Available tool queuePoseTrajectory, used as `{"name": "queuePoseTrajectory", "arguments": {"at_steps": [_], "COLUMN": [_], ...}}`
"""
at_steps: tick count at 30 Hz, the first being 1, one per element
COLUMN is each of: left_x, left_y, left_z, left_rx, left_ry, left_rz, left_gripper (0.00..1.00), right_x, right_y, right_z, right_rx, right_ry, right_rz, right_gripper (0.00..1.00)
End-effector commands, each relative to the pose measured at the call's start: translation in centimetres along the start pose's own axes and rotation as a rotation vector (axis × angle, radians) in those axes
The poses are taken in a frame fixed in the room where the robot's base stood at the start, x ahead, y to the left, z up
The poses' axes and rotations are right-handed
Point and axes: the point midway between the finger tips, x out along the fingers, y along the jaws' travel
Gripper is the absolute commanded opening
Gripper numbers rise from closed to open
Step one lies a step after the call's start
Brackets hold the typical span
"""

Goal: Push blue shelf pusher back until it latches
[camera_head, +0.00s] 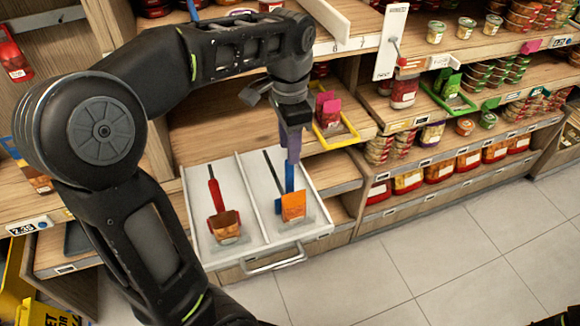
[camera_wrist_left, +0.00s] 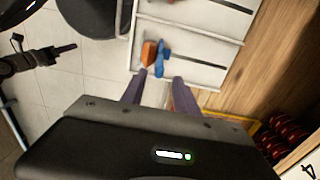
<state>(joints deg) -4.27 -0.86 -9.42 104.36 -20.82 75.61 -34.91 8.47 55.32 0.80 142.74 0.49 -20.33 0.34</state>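The blue shelf pusher (camera_head: 289,175) stands in the right lane of a white pull-out tray (camera_head: 236,190), behind an orange pack (camera_head: 293,207). A dark rail runs behind it. In the left wrist view the blue pusher (camera_wrist_left: 162,57) and orange pack (camera_wrist_left: 148,53) lie just beyond my fingertips. My left gripper (camera_head: 292,155) points down over the right lane, at the pusher. A dark arm end, probably my right gripper (camera_wrist_left: 68,48), is small there.
A red pusher (camera_head: 215,194) with a pack (camera_head: 224,227) stands in the tray's left lane. A yellow-framed bin (camera_head: 334,129) is right of my gripper. A shelf board lies above the tray. The tiled floor (camera_head: 440,240) is clear.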

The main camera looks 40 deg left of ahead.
Motion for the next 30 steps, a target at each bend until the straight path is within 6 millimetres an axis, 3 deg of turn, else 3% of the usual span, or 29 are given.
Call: {"name": "queuePoseTrajectory", "arguments": {"at_steps": [8, 19, 30], "left_x": [1.8, 7.1, 7.8], "left_y": [0.0, 0.1, 0.0], "left_z": [0.0, 0.0, 0.0], "left_rx": [-0.001, -0.001, -0.001], "left_ry": [-0.003, -0.001, 0.001], "left_rz": [0.002, 0.002, 0.000], "left_gripper": [0.36, 0.36, 0.36], "right_x": [-0.2, -0.8, -0.8], "right_y": [-0.1, -0.2, -0.2], "right_z": [0.0, 0.1, 0.1], "right_rx": [0.000, 0.001, 0.002], "right_ry": [0.000, -0.002, -0.002], "right_rz": [0.000, 0.002, 0.003], "right_gripper": [0.36, 0.36, 0.36]}}
